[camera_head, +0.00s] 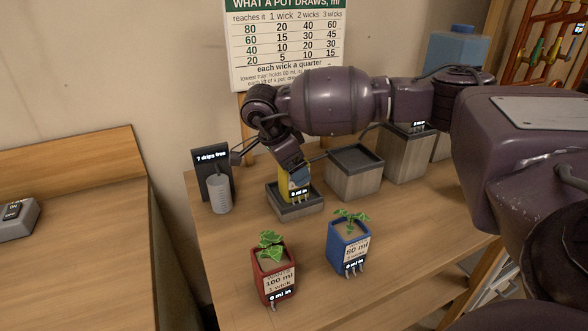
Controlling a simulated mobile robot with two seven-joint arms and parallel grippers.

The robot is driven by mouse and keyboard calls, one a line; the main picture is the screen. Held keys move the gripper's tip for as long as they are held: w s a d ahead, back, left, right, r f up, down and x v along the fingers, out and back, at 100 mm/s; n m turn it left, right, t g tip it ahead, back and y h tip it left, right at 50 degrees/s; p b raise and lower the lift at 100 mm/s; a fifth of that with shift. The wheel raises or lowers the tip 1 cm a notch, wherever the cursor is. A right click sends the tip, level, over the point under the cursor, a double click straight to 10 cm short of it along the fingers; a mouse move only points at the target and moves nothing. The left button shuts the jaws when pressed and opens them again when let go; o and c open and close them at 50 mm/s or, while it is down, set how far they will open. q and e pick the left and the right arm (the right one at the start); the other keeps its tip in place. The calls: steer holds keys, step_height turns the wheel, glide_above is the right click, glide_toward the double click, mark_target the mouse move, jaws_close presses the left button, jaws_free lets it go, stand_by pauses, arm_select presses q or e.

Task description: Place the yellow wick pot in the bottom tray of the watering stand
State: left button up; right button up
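The yellow wick pot (293,183) sits upright in or just over the lowest tray (312,208) of the stepped watering stand; whether its base touches the tray floor is hidden. A tag on the pot reads 0 ml in. My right gripper (290,158) reaches down over the pot from above and covers its top. Dark finger parts show around it, but I cannot tell whether they grip the pot. The middle tray (355,158) and a higher tray (406,134) step up to the right and hold no visible pot. My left gripper is not in view.
A red pot (273,272) and a blue pot (348,245) with plants stand at the table front. A grey cup (219,194) stands left, by a sign (211,160) reading 7 drips free. A chart (287,45) hangs behind. My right arm spans the stand.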

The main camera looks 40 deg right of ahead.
steer(key=p+v, duration=0.1)
steer(key=v, duration=1)
